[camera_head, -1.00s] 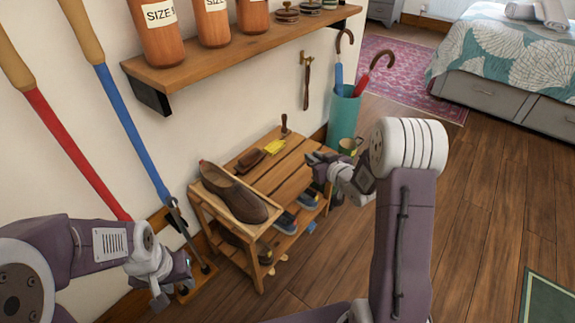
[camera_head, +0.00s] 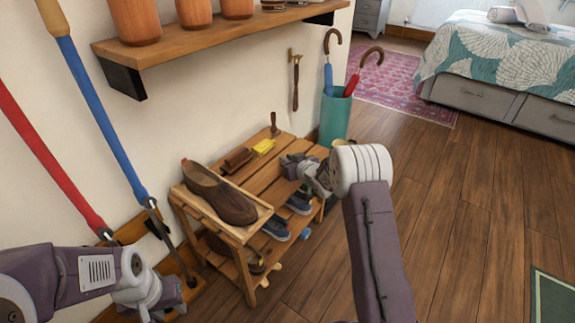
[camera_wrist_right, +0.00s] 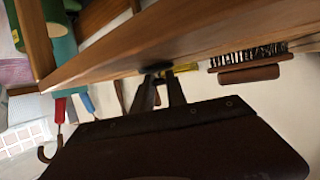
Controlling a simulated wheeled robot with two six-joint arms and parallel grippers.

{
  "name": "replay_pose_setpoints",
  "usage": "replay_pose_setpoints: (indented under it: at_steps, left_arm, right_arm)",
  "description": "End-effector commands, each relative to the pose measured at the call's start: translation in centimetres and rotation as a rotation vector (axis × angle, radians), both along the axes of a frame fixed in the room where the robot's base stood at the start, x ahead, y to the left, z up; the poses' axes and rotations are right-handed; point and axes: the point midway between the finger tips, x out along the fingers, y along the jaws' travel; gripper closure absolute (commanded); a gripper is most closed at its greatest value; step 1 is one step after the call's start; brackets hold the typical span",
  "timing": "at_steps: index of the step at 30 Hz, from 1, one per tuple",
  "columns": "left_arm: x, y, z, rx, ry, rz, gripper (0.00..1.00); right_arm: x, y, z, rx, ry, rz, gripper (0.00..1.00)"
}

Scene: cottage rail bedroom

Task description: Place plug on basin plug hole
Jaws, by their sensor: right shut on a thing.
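My right gripper (camera_head: 290,166) is at the far right end of the wooden shoe rack, over or beside its top slats. In the right wrist view its jaws (camera_wrist_right: 157,76) are closed on a small dark thing (camera_wrist_right: 154,68), close to a wooden edge. I cannot tell if this thing is the plug. No basin or plug hole is recognisable in either view. My left gripper (camera_head: 152,312) is low at the left, near the long-handled tools, partly cut off by the frame edge. Its jaws are too unclear to judge.
The shoe rack (camera_head: 262,182) holds a brown shoe (camera_head: 220,196), a brush (camera_head: 236,159), a yellow item (camera_head: 263,147) and blue shoes (camera_head: 275,228) below. A teal umbrella stand (camera_head: 334,120) is behind it. A wall shelf (camera_head: 220,38) hangs above.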

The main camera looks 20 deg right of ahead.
Motion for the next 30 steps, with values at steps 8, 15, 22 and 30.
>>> replay_pose_setpoints:
  at_steps: [8,15,22,30]
  left_arm:
    - [0.0,0.0,0.2,0.0,-0.001,0.0,0.64]
    - [0.0,0.0,0.2,0.0,-0.001,0.0,0.64]
    - [0.0,0.0,1.3,0.0,-0.001,0.0,0.64]
    - [0.0,0.0,4.3,0.0,-0.001,0.0,0.64]
  right_arm:
    - [0.0,0.0,0.0,0.0,0.002,0.0,0.61]
    - [0.0,0.0,0.0,0.0,0.002,0.0,0.61]
    - [-1.5,-0.4,1.1,0.001,0.003,-0.002,0.61]
    - [-7.3,-1.5,3.6,0.002,0.003,-0.002,0.61]
